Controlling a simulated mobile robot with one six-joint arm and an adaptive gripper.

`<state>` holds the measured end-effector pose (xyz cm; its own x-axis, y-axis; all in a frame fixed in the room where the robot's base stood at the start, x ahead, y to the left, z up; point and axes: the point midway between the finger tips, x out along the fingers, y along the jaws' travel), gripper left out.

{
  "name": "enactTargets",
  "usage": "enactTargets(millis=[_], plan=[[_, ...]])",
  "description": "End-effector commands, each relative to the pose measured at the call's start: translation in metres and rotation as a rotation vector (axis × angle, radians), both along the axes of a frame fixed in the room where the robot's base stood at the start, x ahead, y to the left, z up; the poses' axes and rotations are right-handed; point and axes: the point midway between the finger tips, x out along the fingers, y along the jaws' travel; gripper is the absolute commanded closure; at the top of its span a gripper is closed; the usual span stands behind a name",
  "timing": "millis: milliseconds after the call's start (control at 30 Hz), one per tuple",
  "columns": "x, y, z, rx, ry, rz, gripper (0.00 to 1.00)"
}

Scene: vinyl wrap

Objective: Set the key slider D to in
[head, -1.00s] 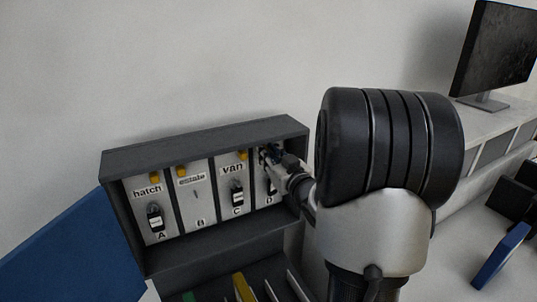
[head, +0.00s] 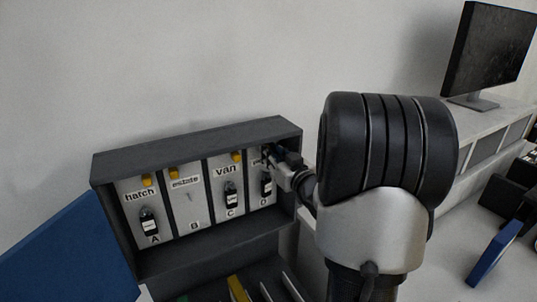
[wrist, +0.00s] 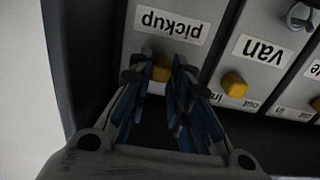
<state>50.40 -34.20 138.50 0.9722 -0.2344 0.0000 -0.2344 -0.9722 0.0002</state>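The key box (head: 120,165) has panels marked A to D under name labels. In the wrist view, which is upside down, the D panel's label reads "pickup" (wrist: 172,24). A yellow slider knob (wrist: 161,71) on that panel lies between the two fingertips of my gripper (wrist: 164,66). The fingers are close around it, but whether they press on it is unclear. The D panel's in/out marks are hidden by the fingers. In the head view, a key fob (head: 266,184) hangs on panel D, and my gripper (head: 272,156) covers the slider.
The van slider knob (wrist: 233,84) is beside my fingers, with "in" and "out" marks near it. Key fobs hang on A (head: 148,222) and C (head: 231,195); the B hook looks bare. A blue board (head: 65,250) stands left, and a monitor (head: 495,50) right.

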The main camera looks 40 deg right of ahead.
Motion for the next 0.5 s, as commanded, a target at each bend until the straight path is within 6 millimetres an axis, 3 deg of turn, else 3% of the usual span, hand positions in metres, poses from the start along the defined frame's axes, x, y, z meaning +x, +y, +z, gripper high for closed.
enactTargets(millis=[267,500], plan=[[0.0002,0.0004,0.0002,0.0,0.0,0.001,0.62],[0.0002,0.0005,0.0001,0.0,0.0,0.001,0.62]])
